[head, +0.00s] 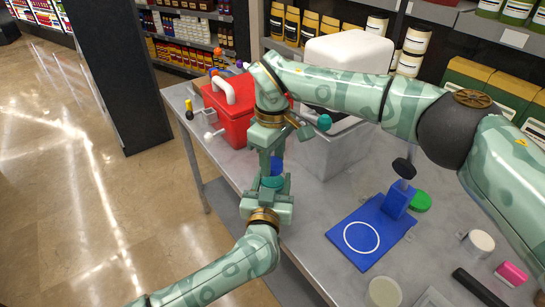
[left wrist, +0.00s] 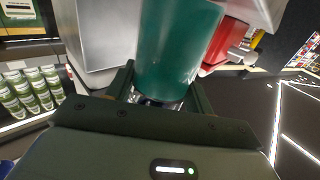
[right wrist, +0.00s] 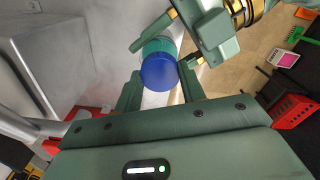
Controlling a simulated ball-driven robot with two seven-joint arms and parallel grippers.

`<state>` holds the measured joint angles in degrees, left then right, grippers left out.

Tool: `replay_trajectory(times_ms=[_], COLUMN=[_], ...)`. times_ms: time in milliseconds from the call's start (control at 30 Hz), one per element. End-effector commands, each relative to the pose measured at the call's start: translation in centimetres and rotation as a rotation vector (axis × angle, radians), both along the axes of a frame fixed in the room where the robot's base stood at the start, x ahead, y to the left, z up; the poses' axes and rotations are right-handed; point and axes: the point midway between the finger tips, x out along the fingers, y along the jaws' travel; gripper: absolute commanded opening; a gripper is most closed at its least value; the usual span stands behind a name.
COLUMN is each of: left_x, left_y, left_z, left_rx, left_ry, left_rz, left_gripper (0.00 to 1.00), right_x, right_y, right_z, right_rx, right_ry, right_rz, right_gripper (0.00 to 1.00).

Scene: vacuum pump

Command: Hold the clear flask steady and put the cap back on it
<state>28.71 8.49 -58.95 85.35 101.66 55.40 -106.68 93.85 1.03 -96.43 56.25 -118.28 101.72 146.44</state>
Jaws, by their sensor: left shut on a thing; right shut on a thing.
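My right gripper (head: 270,165) reaches down from above, left of the middle in the head view. It is shut on the blue cap, whose round face (right wrist: 160,72) shows between its fingers in the right wrist view. My left gripper (head: 268,186) is just below, almost touching it in the picture. It is shut on a teal-tinted cylinder (left wrist: 177,48), apparently the flask, which fills the middle of the left wrist view. In the right wrist view a teal rim (right wrist: 160,47) shows right behind the cap. Whether the cap is seated on the flask I cannot tell; the fingers hide the joint.
A red cooler (head: 235,115) and a large grey box with white lid (head: 345,50) stand behind the grippers. The table's left edge is near.

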Motion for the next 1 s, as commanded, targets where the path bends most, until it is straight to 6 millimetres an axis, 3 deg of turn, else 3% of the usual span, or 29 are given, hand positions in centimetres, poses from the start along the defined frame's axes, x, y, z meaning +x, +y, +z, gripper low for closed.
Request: replay_trajectory(times_ms=[100, 200, 533, 567, 600, 633, 1000], left_x=[-0.09, -0.1, -0.1, -0.11, -0.1, -0.09, -0.05], left_y=[-0.09, -0.1, -0.08, -0.09, -0.08, -0.09, -0.03], left_z=[-0.07, -0.07, -0.08, -0.08, -0.08, -0.07, -0.07], left_rx=[0.0, 0.0, 0.0, 0.0, 0.0, 0.0, 0.0], left_ry=[0.001, 0.001, 0.001, 0.001, 0.001, 0.001, 0.001], left_rz=[-0.002, -0.002, -0.002, -0.002, -0.002, -0.002, -0.001], left_gripper=[0.0, 0.0, 0.0, 0.0, 0.0, 0.0, 0.0], right_x=[0.15, 0.15, 0.2, 0.2, 0.21, 0.2, 0.1], right_y=[-0.08, -0.11, -0.15, -0.15, -0.16, -0.15, -0.07], right_z=[0.05, 0.03, 0.04, 0.05, 0.05, 0.04, 0.52], right_rx=[0.001, 0.001, 0.0, 0.0, 0.0, 0.0, 0.0], right_ry=[-0.004, -0.004, -0.006, -0.006, -0.006, -0.006, -0.004], right_rz=[-0.259, -0.383, -0.427, -0.427, -0.427, -0.426, -0.424], right_gripper=[0.19, 0.19, 0.19, 0.45, 0.56, 0.62, 0.62])
